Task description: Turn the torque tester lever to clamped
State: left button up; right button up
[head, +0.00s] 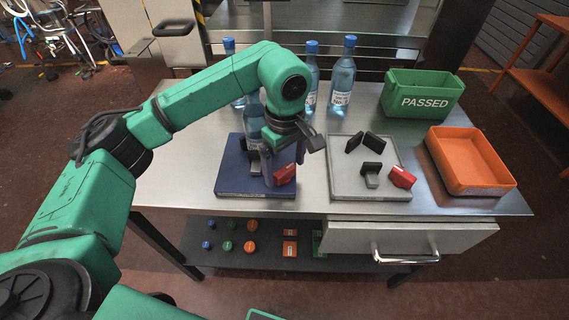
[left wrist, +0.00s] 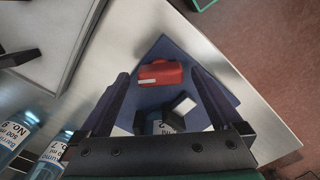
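A fixture on a dark blue base plate (head: 228,180) stands left of centre on the table, with a red lever (head: 285,174) at its right front. A similar fixture on a grey base plate (head: 345,188) has its own red lever (head: 402,178). I see no label telling which is the torque tester. My left gripper (head: 284,172) points down over the blue fixture, fingers apart. In the left wrist view, the blue fixture's red lever (left wrist: 160,74) shows between the open fingertips (left wrist: 159,75); contact cannot be told. A bottle (head: 252,122) by the blue fixture is partly hidden by my arm.
Several water bottles (head: 343,77) stand at the back of the table. A green bin marked PASSED (head: 422,97) and an orange tray (head: 497,187) are at the right. A drawer (head: 450,238) is under the front edge. A shelf below holds small coloured parts.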

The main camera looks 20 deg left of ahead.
pick_arm(q)
notch_tip(320, 180, up, 8)
jog(key=shift+r+b, duration=0.25)
jog(key=shift+b, duration=0.1)
notch_tip(320, 180, up, 6)
jog(key=p, duration=0.1)
send_over(285, 169)
jog(key=shift+s, duration=0.1)
